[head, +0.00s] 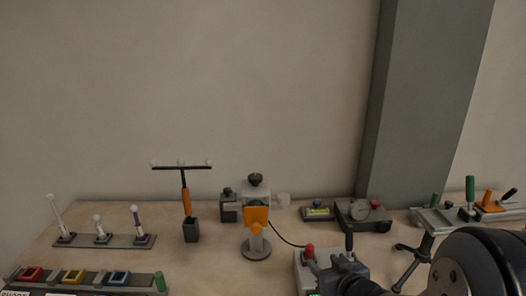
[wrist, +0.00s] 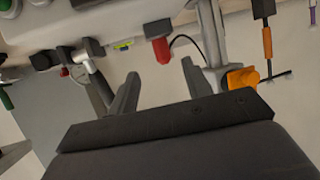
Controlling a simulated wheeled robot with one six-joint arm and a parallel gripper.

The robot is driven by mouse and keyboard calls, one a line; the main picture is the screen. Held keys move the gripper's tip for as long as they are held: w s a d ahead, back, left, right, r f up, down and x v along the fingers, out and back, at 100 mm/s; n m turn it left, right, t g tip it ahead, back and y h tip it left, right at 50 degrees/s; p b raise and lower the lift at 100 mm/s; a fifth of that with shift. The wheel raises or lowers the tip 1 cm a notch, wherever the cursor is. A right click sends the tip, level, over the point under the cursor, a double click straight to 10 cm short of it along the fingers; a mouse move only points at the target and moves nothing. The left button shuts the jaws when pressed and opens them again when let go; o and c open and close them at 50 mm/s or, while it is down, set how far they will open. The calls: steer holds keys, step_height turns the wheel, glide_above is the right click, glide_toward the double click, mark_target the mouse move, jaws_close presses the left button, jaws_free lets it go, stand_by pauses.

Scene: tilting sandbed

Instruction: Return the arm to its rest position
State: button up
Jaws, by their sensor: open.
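My gripper (head: 332,264) shows at the lower right of the head view, in front of the bench's right half. In the wrist view my gripper (wrist: 159,84) has its two dark fingers spread apart, with nothing between them. The black arm link behind it fills the lower right corner of the head view. The gripper hides part of a grey box with a red knob (head: 309,251). The red knob also shows in the wrist view (wrist: 160,50), beyond the gap between the fingers; I cannot tell how far away.
The wooden bench (head: 205,265) holds an orange clamp device (head: 257,218), a T-shaped tool in a block (head: 187,203), a rack of pins (head: 103,240), a tray of coloured blocks (head: 75,278), a gauge box (head: 363,213) and a tool stand (head: 468,215). A grey column (head: 420,100) rises behind.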

mark_target(307, 245)
steer(key=b+x, duration=0.1)
steer(key=x, duration=1)
steer(key=shift+a+f+b, duration=0.2)
steer(key=shift+f+b, duration=0.05)
steer(key=shift+b, duration=0.15)
steer(key=shift+r+p, duration=0.75)
steer(key=shift+r, duration=0.1)
steer(key=shift+s+r+p, duration=0.15)
steer(key=shift+r+p, duration=0.5)
steer(key=shift+r, duration=0.1)
